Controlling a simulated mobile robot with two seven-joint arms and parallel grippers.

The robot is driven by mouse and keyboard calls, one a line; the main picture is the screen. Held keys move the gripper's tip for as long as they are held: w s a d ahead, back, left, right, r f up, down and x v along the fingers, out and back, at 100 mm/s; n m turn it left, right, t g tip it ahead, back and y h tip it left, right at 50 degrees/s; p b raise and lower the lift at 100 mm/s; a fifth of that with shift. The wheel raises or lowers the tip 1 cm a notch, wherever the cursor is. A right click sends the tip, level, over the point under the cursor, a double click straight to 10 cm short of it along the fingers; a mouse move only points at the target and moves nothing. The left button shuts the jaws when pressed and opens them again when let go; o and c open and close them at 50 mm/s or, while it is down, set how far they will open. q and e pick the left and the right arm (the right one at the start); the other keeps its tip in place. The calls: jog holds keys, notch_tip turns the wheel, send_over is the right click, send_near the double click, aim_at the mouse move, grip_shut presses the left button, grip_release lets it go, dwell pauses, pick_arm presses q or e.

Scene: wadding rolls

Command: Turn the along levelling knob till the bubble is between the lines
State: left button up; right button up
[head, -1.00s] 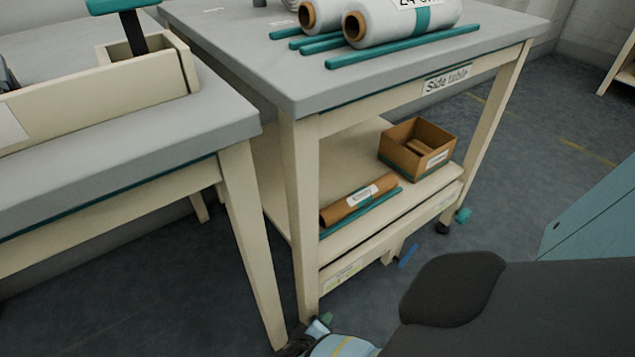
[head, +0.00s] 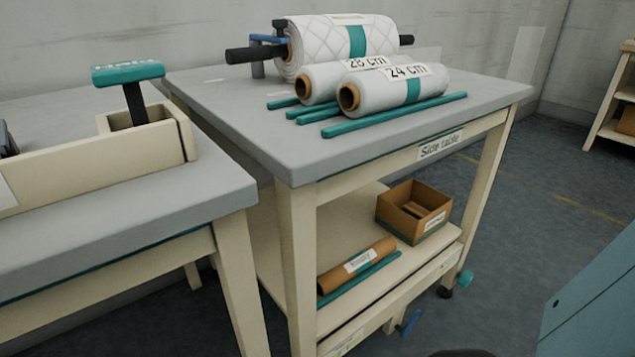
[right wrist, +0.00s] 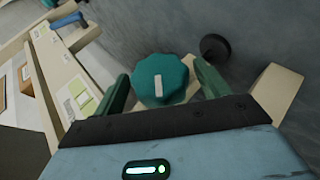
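In the right wrist view a teal scalloped knob (right wrist: 161,80) with a white pointer mark lies between the two green fingers of my right gripper (right wrist: 163,86). The fingers are apart, with a narrow gap showing on each side of the knob. My right gripper is out of the head view, and my left gripper is not in view. In the head view another teal knob (head: 466,279) sits low at the side table's right leg. Pale strips with greenish patches (right wrist: 85,108) run along the table's lower edge. I cannot make out a bubble or lines on them.
The side table (head: 290,160) carries wadding rolls (head: 390,88) and teal rods. Its lower shelf holds a cardboard box (head: 415,212) and a brown roll (head: 357,268). A blue lever (head: 410,324) hangs below. A black caster (right wrist: 215,47) is close beside the right gripper's fingers.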

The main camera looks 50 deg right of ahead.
jog(key=shift+a+r, duration=0.1)
jog(key=shift+a, duration=0.05)
jog(key=p+v, duration=0.3)
jog(key=v, duration=0.4)
jog(key=shift+a, duration=0.2)
jog(key=shift+r, duration=0.15)
dwell(0.3)
